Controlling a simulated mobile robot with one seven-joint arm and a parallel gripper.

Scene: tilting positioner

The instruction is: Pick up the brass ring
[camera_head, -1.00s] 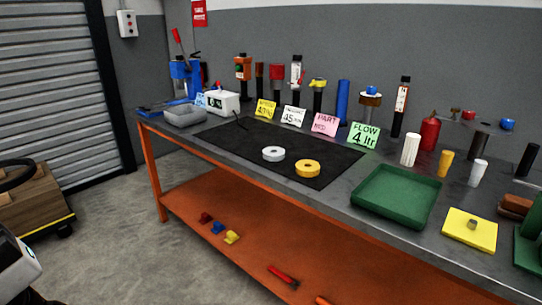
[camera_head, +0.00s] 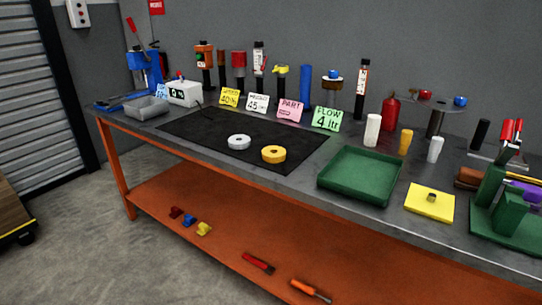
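No thing is plainly recognisable as the brass ring at this size. A small dull brass-grey piece (camera_head: 431,197) sits on a yellow square pad (camera_head: 420,208) on the bench, right of the green tray; whether it is a ring I cannot tell. A yellow-orange ring-shaped roll (camera_head: 273,154) lies flat on the black mat (camera_head: 190,128), beside a white one (camera_head: 239,142). My gripper is not in view.
A green tray (camera_head: 322,185) stands on the grey bench left of the pad. A green fixture (camera_head: 490,218) stands at the right edge. Bottles, tools and cards (camera_head: 326,119) line the back. Much of the black mat is clear. Several small items lie on the orange lower shelf (camera_head: 150,190).

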